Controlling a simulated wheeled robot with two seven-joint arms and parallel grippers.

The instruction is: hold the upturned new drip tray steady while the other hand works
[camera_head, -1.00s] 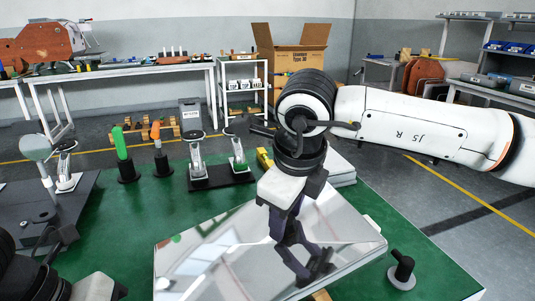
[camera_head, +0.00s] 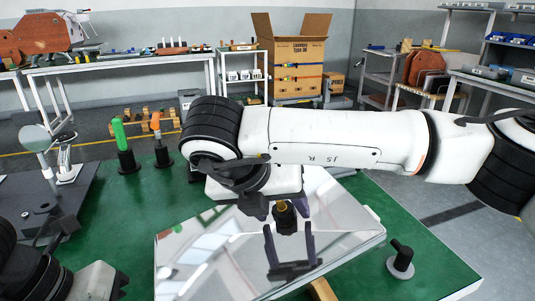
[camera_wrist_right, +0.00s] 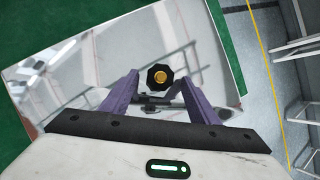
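The upturned drip tray appears to be the flat, mirror-bright slab (camera_head: 195,268) on the green mat; its shiny face also fills much of the wrist view (camera_wrist_right: 85,75). A black knob-like piece with a gold centre (camera_head: 284,218) stands at the tray's face. In the wrist view the knob (camera_wrist_right: 160,77) sits between the spread purple fingers of my right gripper (camera_wrist_right: 161,86), with gaps on both sides. The fingers mirror in the tray. I cannot tell whether they touch it. My left gripper (camera_head: 118,284) is at the bottom left, its fingers mostly out of sight.
A black knobbed piece (camera_head: 401,260) stands on the mat right of the tray. Green-handled (camera_head: 121,145) and orange-handled (camera_head: 160,140) tools stand at the back left. A dark grey machine base (camera_head: 65,215) is at the left. The mat's right front is mostly clear.

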